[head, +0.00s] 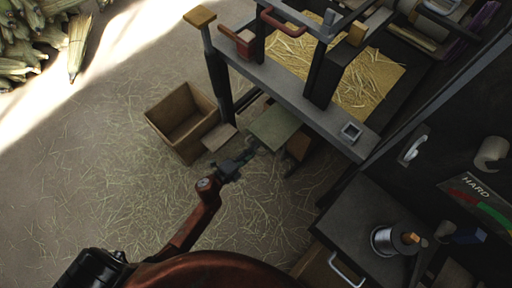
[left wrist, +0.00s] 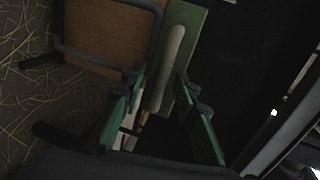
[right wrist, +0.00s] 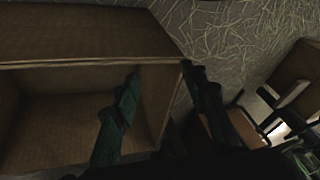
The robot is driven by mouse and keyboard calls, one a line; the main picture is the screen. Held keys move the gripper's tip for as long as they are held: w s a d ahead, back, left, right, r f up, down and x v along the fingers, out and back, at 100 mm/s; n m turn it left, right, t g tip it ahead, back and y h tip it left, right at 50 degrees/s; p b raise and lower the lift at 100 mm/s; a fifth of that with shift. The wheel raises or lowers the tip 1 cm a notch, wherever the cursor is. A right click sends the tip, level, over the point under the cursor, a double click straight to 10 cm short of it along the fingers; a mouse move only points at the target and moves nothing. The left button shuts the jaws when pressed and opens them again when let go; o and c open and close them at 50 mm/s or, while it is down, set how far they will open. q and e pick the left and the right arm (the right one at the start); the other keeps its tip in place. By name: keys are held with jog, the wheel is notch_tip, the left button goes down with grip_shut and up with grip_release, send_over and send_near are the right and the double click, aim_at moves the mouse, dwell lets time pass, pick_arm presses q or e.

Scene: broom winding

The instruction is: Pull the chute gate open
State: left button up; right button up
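The chute gate appears to be the flat green plate (head: 275,128) under the edge of the grey bench. In the left wrist view a green panel (left wrist: 187,40) carries a pale grey bar handle (left wrist: 171,60). My left gripper (head: 245,163) is at the near side of the plate. In the left wrist view its green fingers (left wrist: 162,90) are apart, one on each side of the handle, with gaps showing; contact is not clear. My right gripper (right wrist: 165,92) has its fingers spread and empty, in front of a wooden box. I cannot make it out in the head view.
An open wooden box (head: 185,118) stands on the straw-strewn floor left of the gate. The grey bench (head: 275,85) holds a straw-covered tray (head: 368,85). A dark cabinet (head: 350,225) with a metal spool (head: 388,240) is at right.

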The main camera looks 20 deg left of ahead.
pick_arm(q)
jog(key=shift+w+d+f, duration=0.1)
jog(key=shift+w+d, duration=0.05)
jog(key=shift+w, duration=0.35)
grip_shut()
dwell(0.4)
